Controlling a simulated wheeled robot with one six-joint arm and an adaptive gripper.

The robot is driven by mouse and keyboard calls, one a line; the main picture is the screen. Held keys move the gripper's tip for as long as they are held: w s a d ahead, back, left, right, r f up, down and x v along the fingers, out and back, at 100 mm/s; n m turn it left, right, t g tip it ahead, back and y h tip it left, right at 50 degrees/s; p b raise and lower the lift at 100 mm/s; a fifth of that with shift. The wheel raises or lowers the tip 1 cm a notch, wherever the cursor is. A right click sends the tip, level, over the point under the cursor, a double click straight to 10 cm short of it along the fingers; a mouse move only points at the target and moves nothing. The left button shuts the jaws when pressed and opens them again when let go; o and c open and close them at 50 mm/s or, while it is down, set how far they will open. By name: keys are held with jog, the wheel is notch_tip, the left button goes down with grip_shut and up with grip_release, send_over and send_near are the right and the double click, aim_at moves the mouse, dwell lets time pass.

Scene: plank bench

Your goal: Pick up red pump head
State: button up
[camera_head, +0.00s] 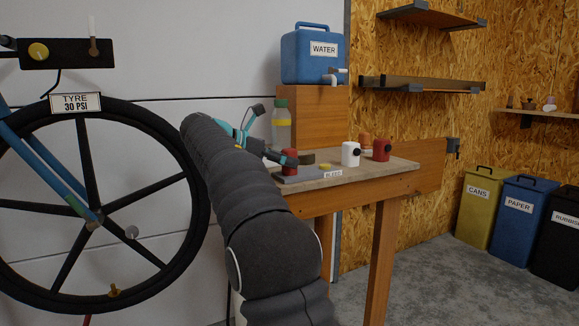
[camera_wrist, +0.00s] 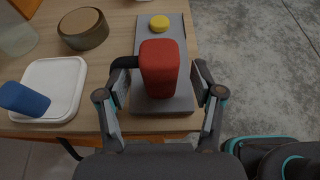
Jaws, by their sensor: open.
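A red pump head (camera_wrist: 160,68) with a dark spout pointing left stands on a grey board (camera_wrist: 150,123) in the wrist view. My gripper (camera_wrist: 160,94) is open, with one finger on each side of it, and neither finger clearly touches it. In the head view, my gripper (camera_head: 277,156) reaches over the bench beside a red pump head (camera_head: 291,161). Another red item (camera_head: 381,148) with a black knob stands farther right on the bench, next to a white one (camera_head: 350,153).
A yellow disc (camera_wrist: 159,23) lies on the board behind the red pump head. A round brown pot (camera_wrist: 83,29) and a white tray (camera_wrist: 50,88) with a blue item (camera_wrist: 24,99) are on the left. A bottle (camera_head: 281,125) stands behind. The bench edge is close on the right.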

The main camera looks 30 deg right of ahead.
jog(key=shift+x, duration=1.05)
jog(key=c, duration=1.3)
jog(key=shift+o, duration=0.2)
jog(key=shift+r, duration=0.2)
